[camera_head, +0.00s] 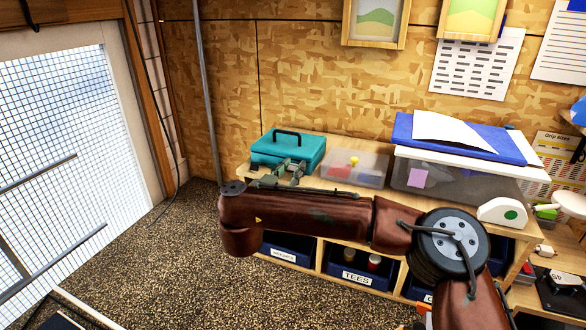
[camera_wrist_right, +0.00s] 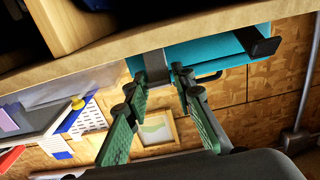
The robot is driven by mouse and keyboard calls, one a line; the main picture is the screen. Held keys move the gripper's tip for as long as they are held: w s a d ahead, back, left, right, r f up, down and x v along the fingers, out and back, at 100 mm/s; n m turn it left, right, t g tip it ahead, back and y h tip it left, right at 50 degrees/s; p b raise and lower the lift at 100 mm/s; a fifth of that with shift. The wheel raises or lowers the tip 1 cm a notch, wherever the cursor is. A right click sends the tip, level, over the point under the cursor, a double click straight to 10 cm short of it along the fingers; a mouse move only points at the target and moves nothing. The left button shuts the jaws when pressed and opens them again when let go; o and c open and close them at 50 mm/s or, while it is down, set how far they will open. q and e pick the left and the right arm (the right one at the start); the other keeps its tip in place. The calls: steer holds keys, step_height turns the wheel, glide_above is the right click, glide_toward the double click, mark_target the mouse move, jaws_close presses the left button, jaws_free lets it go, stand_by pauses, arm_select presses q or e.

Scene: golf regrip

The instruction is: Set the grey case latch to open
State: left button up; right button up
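The teal case (camera_head: 302,150) stands on the left end of the wooden bench, its black handle up. In the right wrist view the case (camera_wrist_right: 205,50) is at the top, tilted in the picture. A grey strip (camera_wrist_right: 154,62), seemingly the grey case latch, shows on its front between my fingers; its setting is unclear. My right gripper (camera_head: 287,172) is at the case's front, hiding part of it. In the wrist view my right gripper (camera_wrist_right: 160,76) is open, its green-padded fingers either side of the grey strip. Contact cannot be told. My left gripper is not in view.
A clear box (camera_head: 356,170) with a yellow knob stands right of the case. Beyond it is a larger clear bin (camera_head: 450,180) under a blue folder (camera_head: 470,137). Blue bins (camera_head: 357,271) sit under the bench. The floor (camera_head: 180,262) at left is clear.

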jaws_close()
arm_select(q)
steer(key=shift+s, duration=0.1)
arm_select(e)
steer(key=shift+f, duration=0.1)
steer(key=shift+s+a+f+t+h+b, duration=0.1)
steer(key=shift+f+t+h+b, duration=0.35)
steer(key=shift+b, duration=0.25)
steer(key=shift+s+a+f+t+b, duration=0.15)
steer(key=shift+f+t+b, duration=0.2)
steer(key=shift+t+b, duration=0.6)
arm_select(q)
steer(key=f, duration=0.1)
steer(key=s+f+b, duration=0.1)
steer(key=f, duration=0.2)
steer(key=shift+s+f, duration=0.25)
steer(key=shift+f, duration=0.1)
arm_select(e)
steer(key=shift+s+f+t+h, duration=0.2)
steer(key=shift+t+h, duration=0.35)
steer(key=shift+t, duration=0.55)
steer(key=shift+r, duration=0.1)
steer(key=shift+o, duration=2.2)
jaws_free()
